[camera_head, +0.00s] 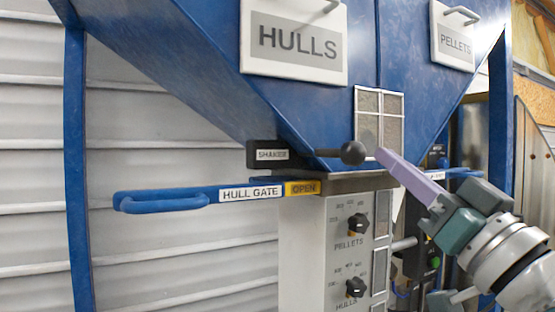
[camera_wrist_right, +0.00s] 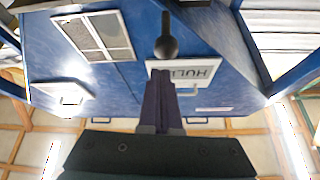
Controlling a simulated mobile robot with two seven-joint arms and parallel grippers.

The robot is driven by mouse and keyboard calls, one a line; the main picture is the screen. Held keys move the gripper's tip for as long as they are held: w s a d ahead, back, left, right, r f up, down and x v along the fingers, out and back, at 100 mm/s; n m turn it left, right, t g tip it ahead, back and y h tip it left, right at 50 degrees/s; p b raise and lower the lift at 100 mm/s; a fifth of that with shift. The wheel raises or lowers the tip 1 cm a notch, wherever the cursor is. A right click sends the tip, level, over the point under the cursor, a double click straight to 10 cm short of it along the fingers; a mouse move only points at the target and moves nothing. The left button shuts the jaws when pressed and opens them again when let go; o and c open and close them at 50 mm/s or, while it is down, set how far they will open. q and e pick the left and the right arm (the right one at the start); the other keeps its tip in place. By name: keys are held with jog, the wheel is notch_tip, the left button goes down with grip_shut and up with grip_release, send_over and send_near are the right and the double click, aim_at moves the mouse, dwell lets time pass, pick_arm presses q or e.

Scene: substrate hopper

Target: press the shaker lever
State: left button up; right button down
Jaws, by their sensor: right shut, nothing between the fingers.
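The shaker lever (camera_head: 353,153) is a dark rod with a round black knob at its right end, running from a black box labelled SHAKER (camera_head: 271,155) under the blue hopper. In the right wrist view the lever's knob (camera_wrist_right: 166,47) appears just beyond my fingertips. My right gripper (camera_head: 381,154) has purple fingers, is shut and empty, and points up and left at the knob. A small gap shows between the fingertips and the knob in the head view. In the right wrist view the fingers (camera_wrist_right: 160,74) lie side by side. My left gripper is not in view.
A blue hull gate handle (camera_head: 160,202) with a yellow OPEN label (camera_head: 303,188) sticks out left below the lever. A grey panel with PELLETS and HULLS knobs (camera_head: 357,224) stands beneath. The blue hopper (camera_head: 200,60) slopes down above the lever.

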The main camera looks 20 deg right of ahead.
jog(key=b+v, duration=0.1)
jog(key=v, duration=0.4)
jog(key=shift+s, duration=0.4)
dwell(0.3)
notch_tip(320, 180, up, 8)
jog(key=n+g+y+p, duration=0.2)
jog(key=n+g+p, duration=0.2)
jog(key=p, duration=1.3)
jog(key=shift+a+r+n, duration=0.2)
jog(key=shift+a+n, duration=0.2)
jog(key=shift+n, duration=0.2)
jog(key=shift+w, duration=0.1)
